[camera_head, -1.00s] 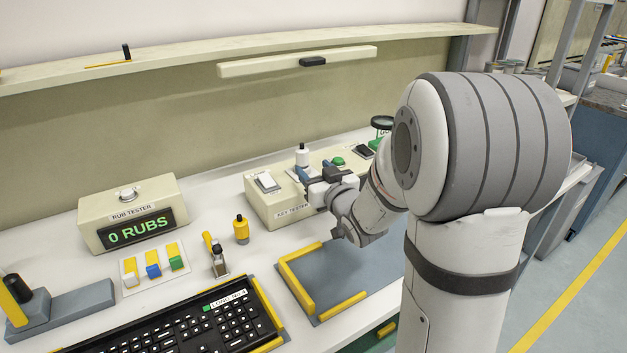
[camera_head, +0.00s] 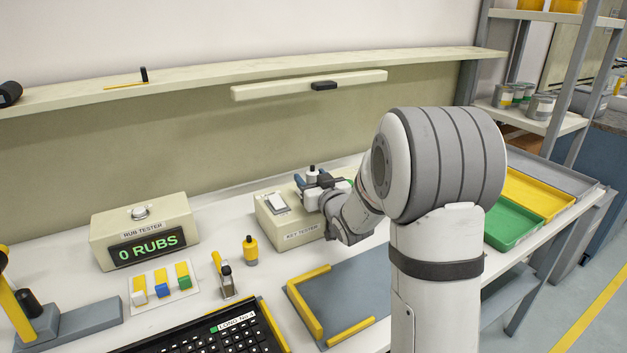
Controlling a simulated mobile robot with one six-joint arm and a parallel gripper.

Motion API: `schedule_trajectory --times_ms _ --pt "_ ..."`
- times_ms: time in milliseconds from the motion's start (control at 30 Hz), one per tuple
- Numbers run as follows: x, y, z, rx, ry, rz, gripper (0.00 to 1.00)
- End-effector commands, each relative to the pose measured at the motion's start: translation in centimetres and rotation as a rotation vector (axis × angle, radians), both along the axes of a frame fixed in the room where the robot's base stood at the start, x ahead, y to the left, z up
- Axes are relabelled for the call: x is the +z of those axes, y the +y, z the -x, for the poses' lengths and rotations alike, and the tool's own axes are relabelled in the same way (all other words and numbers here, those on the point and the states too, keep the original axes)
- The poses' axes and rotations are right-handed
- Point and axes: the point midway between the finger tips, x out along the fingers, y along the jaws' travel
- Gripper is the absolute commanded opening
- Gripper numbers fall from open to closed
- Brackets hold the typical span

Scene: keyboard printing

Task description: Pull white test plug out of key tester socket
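The key tester (camera_head: 284,233) is a cream box on the bench, labelled on its front, with a white rocker switch on top. The white test plug (camera_head: 312,177) has a black top and stands upright above the tester's right part. My gripper (camera_head: 312,182) is at the plug, with a bluish finger on its left and a dark finger on its right. Whether the fingers touch the plug is too small to tell. The gripper body and my arm hide the socket and the plug's lower end.
The rub tester (camera_head: 145,228) reads 0 RUBS at the left. A yellow bottle (camera_head: 250,252), a small stand (camera_head: 227,280) and a keyboard (camera_head: 215,335) are in front. A grey mat (camera_head: 350,290) with yellow rails lies clear. Green (camera_head: 512,224) and yellow trays (camera_head: 537,193) are right.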

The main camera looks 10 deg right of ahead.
Motion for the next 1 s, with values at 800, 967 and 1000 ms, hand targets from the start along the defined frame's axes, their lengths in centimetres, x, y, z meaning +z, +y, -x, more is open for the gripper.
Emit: schedule_trajectory --times_ms 800,967,1000 --pt "-0.02 -0.07 0.04 -0.002 0.001 0.000 0.08" --pt "-0.02 -0.06 0.04 -0.001 0.001 0.000 0.00" --pt "-0.02 -0.06 0.04 -0.001 0.001 0.000 0.00"
